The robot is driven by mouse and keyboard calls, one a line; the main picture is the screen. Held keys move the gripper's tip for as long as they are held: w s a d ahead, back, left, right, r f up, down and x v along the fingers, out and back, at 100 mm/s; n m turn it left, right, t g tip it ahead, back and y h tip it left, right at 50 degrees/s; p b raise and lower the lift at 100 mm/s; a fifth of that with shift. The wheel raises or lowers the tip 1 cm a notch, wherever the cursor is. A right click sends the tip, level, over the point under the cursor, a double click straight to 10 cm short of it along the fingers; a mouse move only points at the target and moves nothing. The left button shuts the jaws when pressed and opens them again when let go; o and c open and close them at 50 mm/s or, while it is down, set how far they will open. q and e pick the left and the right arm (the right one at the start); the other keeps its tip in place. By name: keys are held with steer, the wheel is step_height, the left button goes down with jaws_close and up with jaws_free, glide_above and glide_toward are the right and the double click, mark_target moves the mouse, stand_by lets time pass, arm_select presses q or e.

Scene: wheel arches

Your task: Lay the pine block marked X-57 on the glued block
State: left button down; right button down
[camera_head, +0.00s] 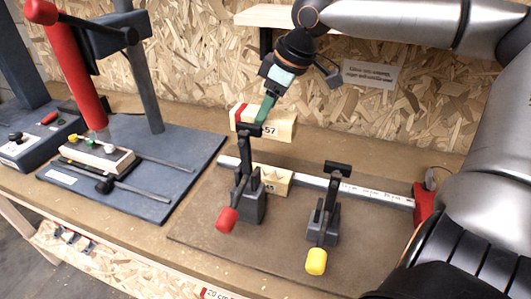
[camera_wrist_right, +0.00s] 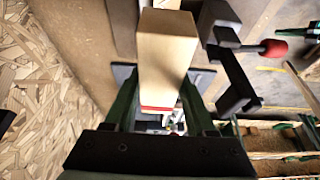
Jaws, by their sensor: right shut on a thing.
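A pale pine block (camera_head: 283,126) with a red band at its left end is held by my right gripper (camera_head: 265,110); "57" is readable on it, partly hidden by a clamp. In the right wrist view the block (camera_wrist_right: 166,48) lies between the fingers of my right gripper (camera_wrist_right: 160,85), red band toward the palm. A lower pine block (camera_head: 277,181) sits on the brown board by the white rail, partly behind the red-handled clamp. Its marking is small, and I cannot tell whether it bears glue. The held block appears above and behind it. My left gripper is not in view.
A red-handled clamp (camera_head: 247,200) stands in front of the lower block, and a yellow-handled clamp (camera_head: 323,225) stands to its right. A white rail (camera_head: 365,193) crosses the board to a red end piece (camera_head: 425,203). A blue-grey press base (camera_head: 150,190) lies left. A chipboard wall (camera_head: 180,70) rises behind.

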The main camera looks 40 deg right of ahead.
steer(key=f, duration=0.2)
steer(key=f+b, duration=0.1)
steer(key=f, duration=0.2)
steer(key=shift+s+a+f, duration=0.1)
steer(key=shift+a+f, duration=0.1)
steer(key=shift+f, duration=0.3)
step_height(320, 180, down, 5)
steer(key=shift+r+b, duration=0.15)
steer(key=shift+b, duration=0.5)
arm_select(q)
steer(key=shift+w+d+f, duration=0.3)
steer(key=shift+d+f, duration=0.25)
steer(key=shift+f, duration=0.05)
arm_select(e)
steer(key=shift+f, duration=0.2)
steer(key=shift+c, duration=1.1)
jaws_free()
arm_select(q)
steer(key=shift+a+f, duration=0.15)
arm_select(e)
steer(key=shift+r, duration=0.1)
